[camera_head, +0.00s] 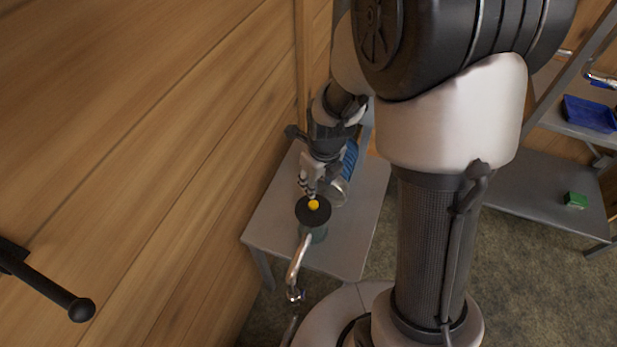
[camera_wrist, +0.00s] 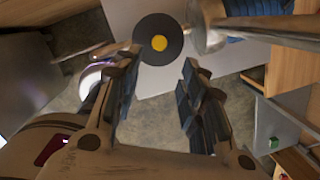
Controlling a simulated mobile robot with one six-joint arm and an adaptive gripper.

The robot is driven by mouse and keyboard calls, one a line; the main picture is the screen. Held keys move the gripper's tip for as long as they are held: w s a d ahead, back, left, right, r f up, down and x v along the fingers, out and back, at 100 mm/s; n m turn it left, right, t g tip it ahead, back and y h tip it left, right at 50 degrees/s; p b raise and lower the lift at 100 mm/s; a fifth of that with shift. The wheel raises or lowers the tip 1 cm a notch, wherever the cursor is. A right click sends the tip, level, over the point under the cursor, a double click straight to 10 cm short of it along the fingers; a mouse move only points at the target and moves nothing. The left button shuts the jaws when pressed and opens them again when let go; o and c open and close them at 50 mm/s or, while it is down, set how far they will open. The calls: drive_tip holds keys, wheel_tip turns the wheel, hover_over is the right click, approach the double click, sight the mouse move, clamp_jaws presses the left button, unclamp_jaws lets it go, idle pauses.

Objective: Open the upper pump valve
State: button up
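A black round disc with a yellow centre (camera_head: 313,205) sits on top of a grey-green body above the grey table. I cannot tell whether this is the upper pump valve. My gripper (camera_head: 308,187) is just behind the disc. In the wrist view the disc (camera_wrist: 152,24) lies at the fingertips' far end. My gripper (camera_wrist: 160,62) is open there, with nothing between its fingers; whether it touches the disc is unclear.
A blue cylinder with a metal end (camera_head: 350,160) lies close beside my gripper on the grey table (camera_head: 270,220). A wooden wall (camera_head: 130,130) stands at left, with a black ball-ended bar (camera_head: 50,288) before it. Shelves at right hold a blue tray (camera_head: 590,113) and green block (camera_head: 575,200).

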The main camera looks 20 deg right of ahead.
sight(313, 203)
drive_tip(key=f+m, duration=0.1)
drive_tip(key=f, duration=0.3)
drive_tip(key=w+f+m, duration=0.1)
drive_tip(key=f, duration=0.4)
drive_tip(key=w+f+m, duration=0.1)
drive_tip(key=f, duration=0.4)
drive_tip(key=shift+w, duration=0.1)
drive_tip(key=shift+c, duration=0.4)
